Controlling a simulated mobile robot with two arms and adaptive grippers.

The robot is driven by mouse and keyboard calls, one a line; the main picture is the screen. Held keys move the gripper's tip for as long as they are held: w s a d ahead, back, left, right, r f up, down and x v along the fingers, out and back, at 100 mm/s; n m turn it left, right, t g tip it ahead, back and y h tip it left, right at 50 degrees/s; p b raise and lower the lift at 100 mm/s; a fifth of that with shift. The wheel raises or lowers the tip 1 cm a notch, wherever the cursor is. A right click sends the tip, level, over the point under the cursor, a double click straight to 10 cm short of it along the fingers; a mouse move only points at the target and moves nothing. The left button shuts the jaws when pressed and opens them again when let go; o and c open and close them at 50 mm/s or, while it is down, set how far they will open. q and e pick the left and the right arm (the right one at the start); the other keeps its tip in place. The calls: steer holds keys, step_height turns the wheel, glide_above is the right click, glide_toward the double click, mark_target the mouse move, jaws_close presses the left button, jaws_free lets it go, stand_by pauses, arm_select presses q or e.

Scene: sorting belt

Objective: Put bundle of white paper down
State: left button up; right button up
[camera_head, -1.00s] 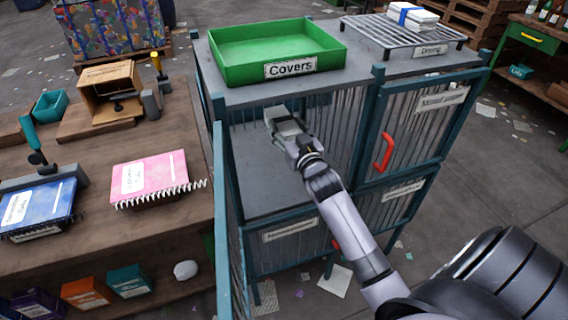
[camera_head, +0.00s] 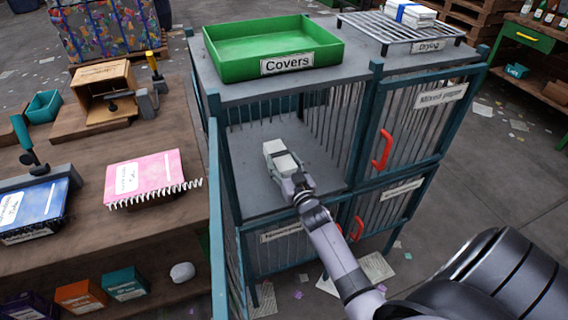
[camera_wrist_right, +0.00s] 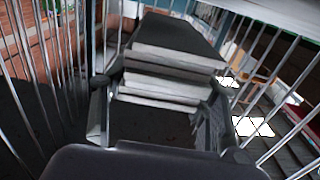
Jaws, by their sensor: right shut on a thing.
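My right gripper (camera_head: 284,170) is shut on a bundle of white paper (camera_head: 277,155). It holds the bundle inside the upper left compartment of the wire cage, over the bare grey shelf (camera_head: 262,192). In the right wrist view the bundle (camera_wrist_right: 165,72) shows as layered white edges between the two fingers. I cannot tell whether its underside touches the shelf. The compartment's door (camera_head: 224,215) stands open on the left. My left gripper is not in view.
A green Covers tray (camera_head: 272,48) and a drying rack (camera_head: 402,30) with a blue-banded white stack (camera_head: 411,14) are on the cage top. The Mixed paper door (camera_head: 425,118) is shut. A workbench (camera_head: 120,235) with notebooks stands left. The shelf around the bundle is clear.

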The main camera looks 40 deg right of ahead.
steer(key=shift+s+f+b, duration=0.15)
steer(key=shift+f+b, duration=0.3)
steer(key=shift+f, duration=0.05)
steer(key=o, duration=1.1)
steer(key=shift+a+f, duration=0.1)
steer(key=shift+f, duration=0.05)
steer(key=o, duration=0.4)
steer(key=shift+s+f, duration=0.15)
steer(key=shift+f, duration=0.05)
steer(key=shift+r+p, duration=0.35)
steer(key=shift+r, duration=0.1)
steer(key=shift+s, duration=0.1)
steer(key=v, duration=1.1)
steer(key=shift+s+r, duration=0.15)
steer(key=shift+r, duration=0.2)
